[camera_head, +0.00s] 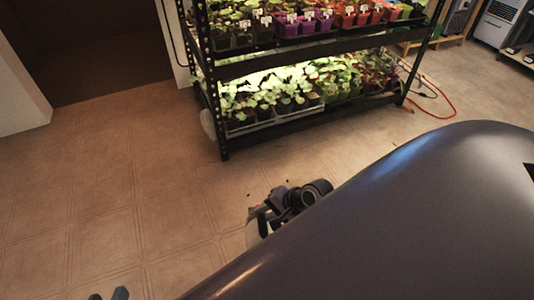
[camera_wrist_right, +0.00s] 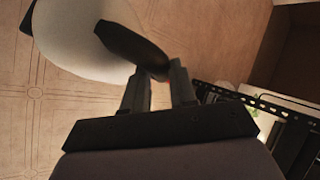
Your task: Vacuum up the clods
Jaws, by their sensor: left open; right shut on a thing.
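A pale hand vacuum with a dark handle (camera_wrist_right: 130,45) fills the upper left of the right wrist view. In the head view its pale body (camera_head: 254,232) shows low over the floor. My right gripper (camera_wrist_right: 157,84) is shut on the dark handle; it also shows in the head view (camera_head: 262,212). The vacuum's nozzle cannot be made out. A few tiny dark specks, possibly clods (camera_head: 288,180), lie on the floor just beyond the right gripper. My left gripper (camera_head: 108,295) is open and empty at the bottom edge, with only its fingertips showing.
A black rack (camera_head: 300,128) with potted seedlings stands beyond the specks. An orange cord (camera_head: 440,98) lies on the floor right of it. The tiled floor (camera_head: 90,190) at left is clear. My own large dark body part covers the lower right.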

